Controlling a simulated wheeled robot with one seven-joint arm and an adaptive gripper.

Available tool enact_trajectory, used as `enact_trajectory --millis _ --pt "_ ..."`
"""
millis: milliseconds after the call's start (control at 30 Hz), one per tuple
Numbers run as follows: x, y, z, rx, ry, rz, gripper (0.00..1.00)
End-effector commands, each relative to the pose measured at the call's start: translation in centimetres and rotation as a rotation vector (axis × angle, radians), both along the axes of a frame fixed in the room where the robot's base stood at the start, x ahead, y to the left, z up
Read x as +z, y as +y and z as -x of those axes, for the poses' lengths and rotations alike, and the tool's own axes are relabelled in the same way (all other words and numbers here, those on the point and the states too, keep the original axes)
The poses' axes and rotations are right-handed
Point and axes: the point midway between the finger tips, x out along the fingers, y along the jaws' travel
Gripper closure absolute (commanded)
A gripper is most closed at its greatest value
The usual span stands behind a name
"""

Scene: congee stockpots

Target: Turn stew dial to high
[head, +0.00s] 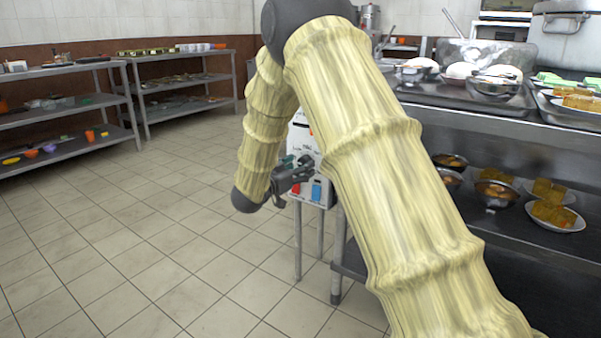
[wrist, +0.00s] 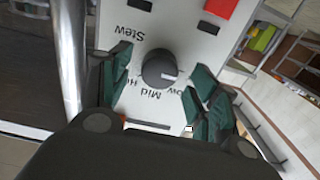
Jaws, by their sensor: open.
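The stew dial (wrist: 160,70) is a dark round knob on a white panel (wrist: 185,30), seen upside down in the wrist view. The word "Stew" is printed by it, with "Mid" and partly hidden letters on its other side. A light mark on the knob points right, towards letters reading "ow". My gripper (wrist: 161,72) is open, with a green-padded finger on each side of the dial; I cannot tell whether either touches it. In the head view my gripper (head: 290,172) is at the front of the white control box (head: 308,145), and the dial is hidden.
A metal counter (head: 470,125) with trays and pots stands to the right, with bowls and plates of food on its lower shelf (head: 500,215). Metal shelves (head: 65,95) stand at the far left. The tiled floor (head: 150,240) between is clear. A metal post (wrist: 71,50) is beside the panel.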

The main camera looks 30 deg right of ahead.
Motion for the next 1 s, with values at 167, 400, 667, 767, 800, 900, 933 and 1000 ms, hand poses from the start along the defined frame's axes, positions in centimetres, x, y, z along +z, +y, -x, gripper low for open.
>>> enact_trajectory --millis 167,400,667,767,800,900,933,1000 --pt "-0.01 -0.96 -0.43 0.000 -0.002 0.000 0.39" --pt "0.09 -1.13 -0.51 0.001 0.000 0.000 0.39" --pt "0.08 -1.11 -0.51 0.001 -0.001 0.000 0.72" --pt "0.07 -1.10 -0.51 0.001 -0.001 0.000 0.86" --pt "0.07 -1.10 -0.51 0.001 0.000 0.000 0.86" --pt "0.08 -1.09 -0.51 0.001 -0.003 -0.001 0.86" --pt "0.10 -1.09 -0.51 0.001 -0.005 -0.002 0.86" --pt "0.14 -1.09 -0.51 0.001 -0.012 -0.005 0.86"
